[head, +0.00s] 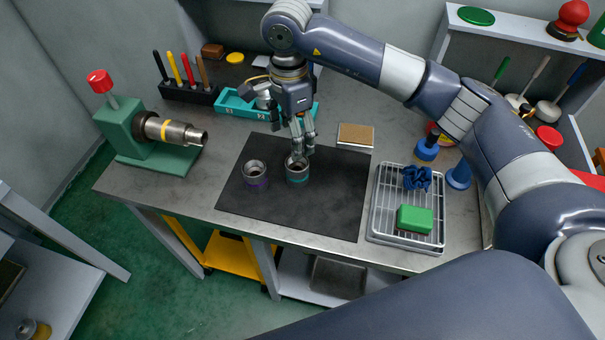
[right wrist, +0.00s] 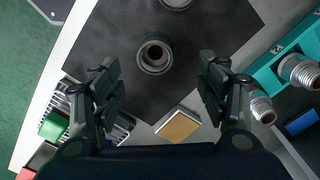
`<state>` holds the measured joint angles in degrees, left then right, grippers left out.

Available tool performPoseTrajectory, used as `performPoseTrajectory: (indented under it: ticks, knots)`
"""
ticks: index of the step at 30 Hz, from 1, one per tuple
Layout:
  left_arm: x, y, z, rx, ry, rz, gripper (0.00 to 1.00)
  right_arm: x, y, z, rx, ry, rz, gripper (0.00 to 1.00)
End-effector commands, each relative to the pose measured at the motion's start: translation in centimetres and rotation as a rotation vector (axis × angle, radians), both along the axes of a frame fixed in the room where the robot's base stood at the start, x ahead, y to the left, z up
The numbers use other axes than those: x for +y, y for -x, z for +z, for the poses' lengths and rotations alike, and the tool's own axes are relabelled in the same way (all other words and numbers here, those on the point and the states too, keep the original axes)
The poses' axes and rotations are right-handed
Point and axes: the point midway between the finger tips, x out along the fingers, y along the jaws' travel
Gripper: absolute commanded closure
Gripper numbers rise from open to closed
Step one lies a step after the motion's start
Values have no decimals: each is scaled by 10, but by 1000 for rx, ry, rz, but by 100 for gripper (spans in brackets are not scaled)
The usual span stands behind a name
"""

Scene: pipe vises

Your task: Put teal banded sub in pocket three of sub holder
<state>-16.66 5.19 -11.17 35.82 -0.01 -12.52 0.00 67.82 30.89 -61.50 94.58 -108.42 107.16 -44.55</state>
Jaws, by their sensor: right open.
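The teal banded sub (head: 297,176), a short hollow metal cylinder with a teal band, stands upright on the black mat. My right gripper (head: 300,147) is open and points down just above it. In the right wrist view the sub (right wrist: 154,56) shows end-on, ahead of and between the spread fingers (right wrist: 162,86), apart from both. The teal sub holder (head: 230,104) lies behind the mat, with numbered pockets; the gripper hides part of it. It also shows at the right of the right wrist view (right wrist: 262,78), with metal subs in it. My left gripper is not in view.
A purple banded sub (head: 255,176) stands left of the teal one on the mat (head: 330,205). A green vise (head: 130,135) holds a pipe at left. A wire tray (head: 380,222) with a green block is at right. A tan-topped block (head: 355,135) lies behind the mat.

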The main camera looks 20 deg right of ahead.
Motion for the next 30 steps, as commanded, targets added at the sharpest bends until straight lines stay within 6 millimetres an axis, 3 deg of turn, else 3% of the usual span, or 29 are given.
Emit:
performPoseTrajectory:
  ticks: [7,14,21,30]
  knots:
    - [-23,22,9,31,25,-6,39,-1,2,-36,5,1,2,32]
    - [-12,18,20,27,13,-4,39,-4,5,-53,7,2,4,32]
    - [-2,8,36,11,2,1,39,-7,8,-86,5,1,4,32]
    - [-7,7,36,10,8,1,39,-7,7,-95,1,1,5,32]
